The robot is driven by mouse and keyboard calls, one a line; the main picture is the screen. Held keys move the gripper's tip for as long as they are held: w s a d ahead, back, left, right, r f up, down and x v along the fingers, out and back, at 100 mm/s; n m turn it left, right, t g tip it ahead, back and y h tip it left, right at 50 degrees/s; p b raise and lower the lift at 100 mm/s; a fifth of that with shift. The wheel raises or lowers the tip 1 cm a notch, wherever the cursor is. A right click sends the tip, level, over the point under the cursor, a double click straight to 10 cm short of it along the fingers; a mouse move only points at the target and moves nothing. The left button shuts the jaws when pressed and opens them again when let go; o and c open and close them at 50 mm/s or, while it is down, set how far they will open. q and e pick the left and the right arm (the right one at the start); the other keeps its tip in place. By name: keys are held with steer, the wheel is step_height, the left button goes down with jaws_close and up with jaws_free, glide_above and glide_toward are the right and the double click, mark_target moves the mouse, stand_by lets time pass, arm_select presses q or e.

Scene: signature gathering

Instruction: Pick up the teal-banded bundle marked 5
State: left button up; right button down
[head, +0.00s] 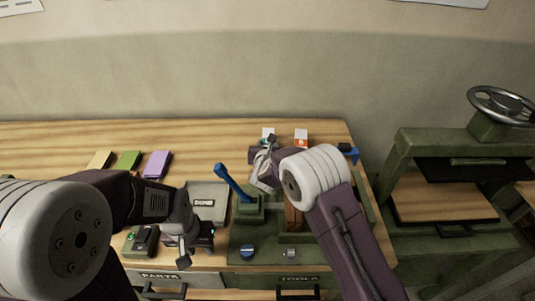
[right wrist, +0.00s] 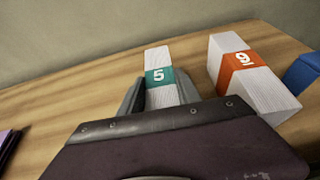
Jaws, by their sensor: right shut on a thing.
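The white bundle with a teal band marked 5 (right wrist: 160,80) stands between the two fingers of my right gripper (right wrist: 160,92) in the right wrist view. The gripper is shut on it. In the head view the bundle (head: 268,131) shows at the back of the table, with my right gripper (head: 268,142) at its near side. The lower part of the bundle is hidden by the gripper. My left gripper (head: 186,252) is over the front of the table, far from the bundle, and its finger opening is not clear.
A white bundle with an orange band marked 9 (right wrist: 246,72) stands close to the right. A blue object (right wrist: 304,72) is further right. Yellow, green and purple pads (head: 157,165) lie at the left. A green press with a blue lever (head: 230,182) stands in front.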

arm_select(q)
steer(key=shift+r+p, duration=0.25)
steer(key=shift+p, duration=0.05)
arm_select(e)
step_height(320, 180, up, 10)
steer(key=shift+f, duration=0.15)
